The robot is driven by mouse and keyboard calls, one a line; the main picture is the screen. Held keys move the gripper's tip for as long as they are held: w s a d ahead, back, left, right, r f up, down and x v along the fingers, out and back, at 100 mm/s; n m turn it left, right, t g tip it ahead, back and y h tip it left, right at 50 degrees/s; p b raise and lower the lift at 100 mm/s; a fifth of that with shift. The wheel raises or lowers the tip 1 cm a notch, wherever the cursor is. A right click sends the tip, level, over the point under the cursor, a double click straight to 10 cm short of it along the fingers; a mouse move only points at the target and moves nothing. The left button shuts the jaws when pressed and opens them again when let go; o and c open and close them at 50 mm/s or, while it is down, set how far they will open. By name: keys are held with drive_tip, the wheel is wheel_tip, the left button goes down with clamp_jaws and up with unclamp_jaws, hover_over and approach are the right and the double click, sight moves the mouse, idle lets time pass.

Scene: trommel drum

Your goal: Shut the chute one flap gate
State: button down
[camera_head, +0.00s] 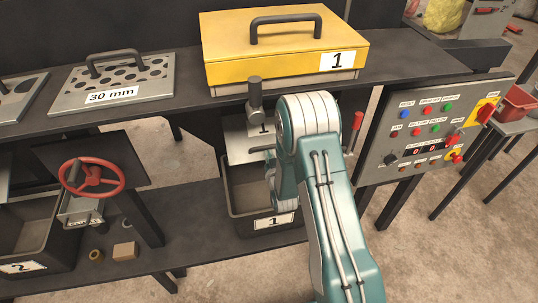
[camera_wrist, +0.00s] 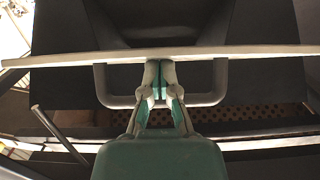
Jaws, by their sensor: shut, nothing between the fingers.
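The chute one flap gate (camera_head: 236,143) is a pale plate with a partly hidden "1" label, under the front edge of the upper deck in the head view. A grey handle shows beside my arm. In the wrist view the gate (camera_wrist: 260,51) is seen nearly edge-on as a long bar, with its U-shaped handle (camera_wrist: 112,101) below. My gripper (camera_wrist: 158,72) is shut and empty, its fingertips at the plate's edge between the handle's legs, overlapping the handle bar. I cannot tell whether they touch. In the head view my arm hides the fingers.
Bin 1 (camera_head: 240,225) stands below the gate on the lower shelf. A yellow cover (camera_head: 285,65) lies above. A red-handled lever (camera_head: 353,130) and the control panel (camera_head: 420,130) are close on the right. A red handwheel (camera_head: 91,177) is at left.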

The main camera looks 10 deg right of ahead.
sight(269, 147)
drive_tip(key=s, duration=1.1)
drive_tip(key=shift+r, duration=0.45)
drive_tip(key=c, duration=1.3)
unclamp_jaws()
drive_tip(key=shift+s, duration=0.25)
drive_tip(key=shift+c, duration=0.2)
drive_tip(key=o, duration=0.5)
drive_tip(key=shift+s, duration=0.15)
drive_tip(key=shift+o, duration=1)
drive_tip(key=shift+r+m, duration=0.15)
drive_tip(key=shift+m, duration=0.35)
drive_tip(key=w+m, duration=0.4)
drive_tip(key=m, duration=0.1)
drive_tip(key=w+r+m, duration=0.1)
drive_tip(key=w+m, duration=0.3)
drive_tip(key=m, duration=0.2)
drive_tip(key=w+r+m, duration=0.1)
drive_tip(key=w+m, duration=0.3)
drive_tip(key=m, duration=0.2)
drive_tip(key=shift+w+t, duration=0.25)
drive_tip(key=shift+t, duration=0.05)
